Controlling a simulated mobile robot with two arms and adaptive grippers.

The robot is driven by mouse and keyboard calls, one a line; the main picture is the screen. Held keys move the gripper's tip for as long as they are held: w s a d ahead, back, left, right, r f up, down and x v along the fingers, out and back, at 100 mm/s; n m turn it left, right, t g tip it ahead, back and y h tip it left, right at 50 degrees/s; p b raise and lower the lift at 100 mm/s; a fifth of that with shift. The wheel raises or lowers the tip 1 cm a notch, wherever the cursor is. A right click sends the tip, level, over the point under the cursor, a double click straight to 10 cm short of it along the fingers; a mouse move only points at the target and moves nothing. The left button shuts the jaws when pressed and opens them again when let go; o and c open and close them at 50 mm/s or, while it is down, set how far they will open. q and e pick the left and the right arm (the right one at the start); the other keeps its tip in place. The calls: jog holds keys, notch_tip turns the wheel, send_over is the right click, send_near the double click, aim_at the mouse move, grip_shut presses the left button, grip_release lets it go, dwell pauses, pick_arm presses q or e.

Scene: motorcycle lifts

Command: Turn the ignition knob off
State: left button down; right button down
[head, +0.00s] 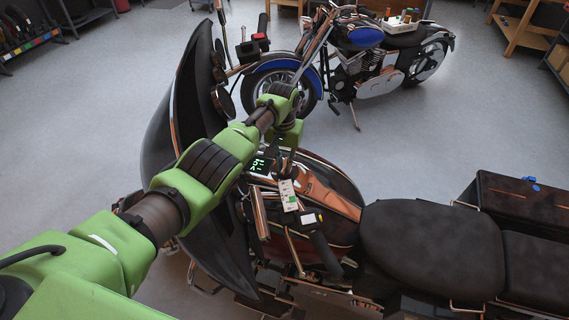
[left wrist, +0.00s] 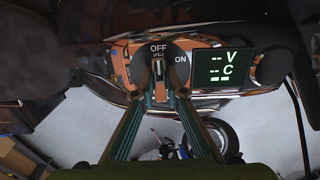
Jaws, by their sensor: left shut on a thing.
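The ignition knob (left wrist: 147,65) is a dark round knob on the copper-coloured dash in the left wrist view. OFF is lettered at its top and ON at its right. My left gripper (left wrist: 159,88) is shut on the knob's grip, its two green-edged fingers converging from below. In the head view my left gripper (head: 286,160) reaches down to the dash of the near black motorcycle, and the knob is hidden there. A lit display (left wrist: 223,68) right of the knob shows dashes with V and C. My right gripper is not in view.
The near motorcycle's black seat (head: 415,240) extends to the right, with its black fairing (head: 175,125) to the left. A blue motorcycle (head: 360,35) stands behind. Shelves (head: 530,25) stand at the back right. The grey floor (head: 450,120) between is clear.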

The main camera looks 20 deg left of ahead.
aim_at(284, 166)
pick_arm(q)
jog(key=shift+w+r, duration=0.1)
jog(key=c, duration=2)
grip_release()
jog(key=shift+c, duration=0.2)
notch_tip(284, 166, up, 12)
jog(key=shift+s, duration=0.35)
